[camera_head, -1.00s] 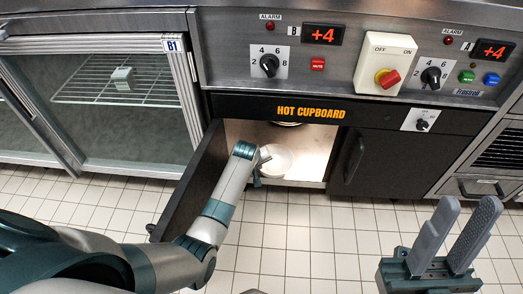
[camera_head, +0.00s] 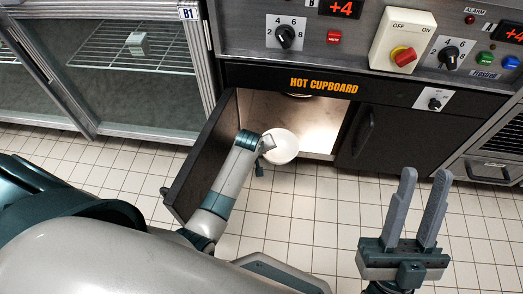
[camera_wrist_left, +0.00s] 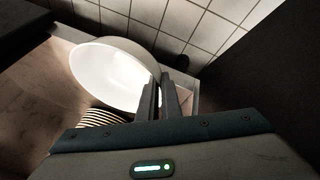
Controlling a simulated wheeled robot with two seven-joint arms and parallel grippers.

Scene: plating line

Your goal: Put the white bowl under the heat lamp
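The white bowl (camera_head: 284,147) is at the front of the open hot cupboard, over its front edge. In the left wrist view the bowl (camera_wrist_left: 105,72) is tilted, with its rim at my left gripper's fingers (camera_wrist_left: 162,92). My left gripper (camera_head: 267,145) looks closed on that rim, the fingers close together. My right gripper (camera_head: 425,175) is open and empty in front of the cupboards at the right. I cannot make out a heat lamp for certain; a small round fitting (camera_head: 299,95) shows at the top of the cupboard opening.
The cupboard door (camera_head: 200,165) stands open just left of my left forearm. A ribbed stack (camera_wrist_left: 100,117) sits below the bowl in the left wrist view. A closed dark door (camera_head: 390,140) is to the right. The tiled floor (camera_head: 330,210) in front is clear.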

